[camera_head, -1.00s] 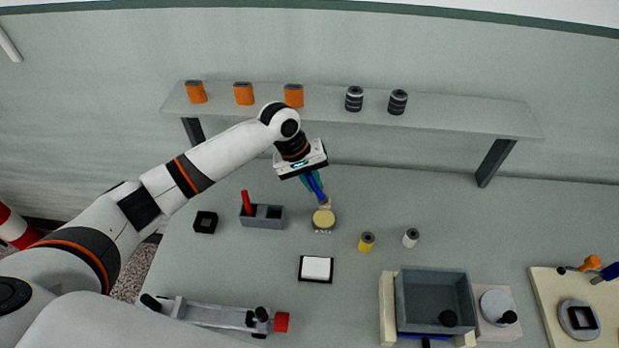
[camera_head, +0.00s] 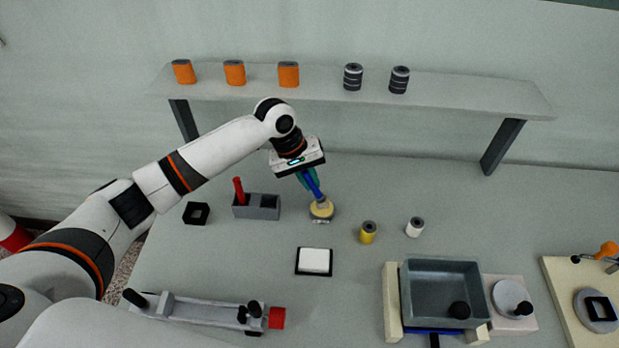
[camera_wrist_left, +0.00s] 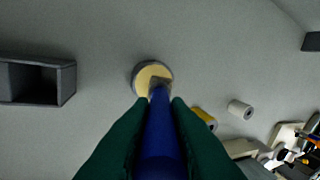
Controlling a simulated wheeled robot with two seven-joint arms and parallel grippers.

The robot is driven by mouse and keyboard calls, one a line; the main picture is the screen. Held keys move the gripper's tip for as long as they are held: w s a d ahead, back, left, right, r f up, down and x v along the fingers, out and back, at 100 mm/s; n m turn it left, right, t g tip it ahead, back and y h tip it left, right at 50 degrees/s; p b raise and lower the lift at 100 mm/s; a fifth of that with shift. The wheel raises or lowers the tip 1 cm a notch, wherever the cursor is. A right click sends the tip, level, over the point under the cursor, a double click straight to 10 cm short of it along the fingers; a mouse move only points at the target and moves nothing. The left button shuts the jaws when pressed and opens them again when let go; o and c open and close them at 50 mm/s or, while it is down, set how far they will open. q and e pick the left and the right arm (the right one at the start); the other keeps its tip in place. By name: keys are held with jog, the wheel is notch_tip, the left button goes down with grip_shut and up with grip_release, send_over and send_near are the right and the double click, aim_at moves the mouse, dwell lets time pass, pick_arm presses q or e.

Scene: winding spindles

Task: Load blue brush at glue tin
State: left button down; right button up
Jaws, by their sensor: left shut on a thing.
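My left gripper (camera_head: 307,178) is shut on the blue brush (camera_head: 315,187), which points down and slightly tilted. The glue tin (camera_head: 321,210) is a small round tin with a yellowish top, right below the brush. In the left wrist view the blue brush (camera_wrist_left: 161,130) runs between the green fingers (camera_wrist_left: 160,107), and its pale tip overlaps the right part of the tin's yellowish top (camera_wrist_left: 146,76). I cannot tell whether the tip touches the glue. My right gripper is not in view.
A grey two-slot holder (camera_head: 266,207) with a red-handled brush (camera_head: 239,190) stands left of the tin. A yellow spool (camera_head: 368,232) and a white spool (camera_head: 415,227) stand to its right. A white pad (camera_head: 315,261) lies in front. A shelf (camera_head: 330,92) runs behind.

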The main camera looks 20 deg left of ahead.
pick_arm(q)
jog(key=shift+f, duration=0.45)
dwell(0.6)
jog(key=shift+f, duration=0.1)
dwell(0.3)
jog(key=shift+s+f+p, duration=0.15)
jog(key=shift+f+p, duration=0.05)
jog(key=shift+p, duration=0.3)
dwell(2.0)
jog(key=shift+r, duration=0.1)
notch_tip(320, 180, up, 7)
jog(key=p, duration=0.9)
jog(key=shift+r, duration=0.1)
dwell(0.5)
